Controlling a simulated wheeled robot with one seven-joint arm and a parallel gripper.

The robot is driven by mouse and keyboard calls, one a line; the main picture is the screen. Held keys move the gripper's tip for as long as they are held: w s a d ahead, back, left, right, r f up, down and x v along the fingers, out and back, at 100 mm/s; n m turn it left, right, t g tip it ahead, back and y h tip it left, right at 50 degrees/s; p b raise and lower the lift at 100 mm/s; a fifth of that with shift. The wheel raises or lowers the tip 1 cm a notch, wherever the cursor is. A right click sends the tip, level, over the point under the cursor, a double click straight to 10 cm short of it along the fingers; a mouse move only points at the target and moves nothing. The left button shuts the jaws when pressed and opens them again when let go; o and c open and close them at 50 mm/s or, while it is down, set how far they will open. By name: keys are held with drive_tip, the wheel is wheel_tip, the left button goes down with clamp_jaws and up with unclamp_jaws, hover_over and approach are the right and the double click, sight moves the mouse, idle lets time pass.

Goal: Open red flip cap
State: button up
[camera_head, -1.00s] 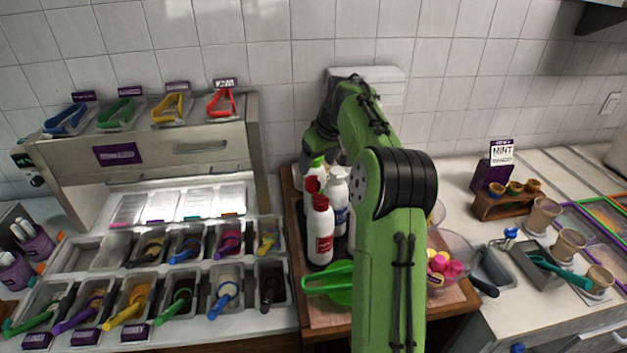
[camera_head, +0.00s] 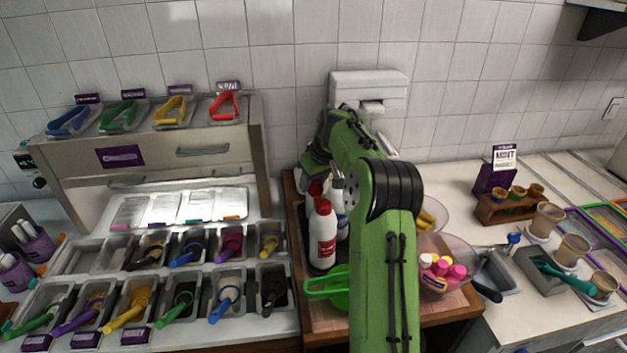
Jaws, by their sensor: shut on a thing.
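A white bottle (camera_head: 322,240) with a red label stands upright on the left of the wooden-edged board, its red cap (camera_head: 322,206) on top. A second red cap (camera_head: 315,187) shows just behind it; whether either flip lid is up is too small to tell. My green arm reaches away from me over the board. My gripper (camera_head: 309,166) is at the arm's far end, low above the back of the bottle group. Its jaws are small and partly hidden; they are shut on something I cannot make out.
A white bottle with a blue label (camera_head: 342,225) is partly behind my arm.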

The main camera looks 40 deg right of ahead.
sight(315, 182)
drive_tip(key=shift+r+p, duration=0.25)
drive_tip(key=shift+p, duration=0.85)
drive_tip(key=g+p, duration=0.1)
drive_tip(key=p, duration=0.2)
drive_tip(key=shift+w, duration=0.15)
drive_tip(key=p, duration=0.3)
drive_tip(key=shift+w+f+g, duration=0.1)
drive_tip(key=shift+w+g, duration=0.1)
drive_tip(key=shift+g, duration=0.2)
drive_tip(key=shift+w+f+g+p, duration=0.25)
drive_tip(key=shift+f+g+p, duration=0.3)
drive_tip(key=shift+p, duration=0.35)
drive_tip(key=o, duration=1.1)
drive_tip(key=shift+s, duration=0.1)
drive_tip(key=shift+c, duration=0.2)
wheel_tip(315, 182, up, 12)
drive_tip(key=s, duration=0.1)
drive_tip(key=shift+s, duration=0.25)
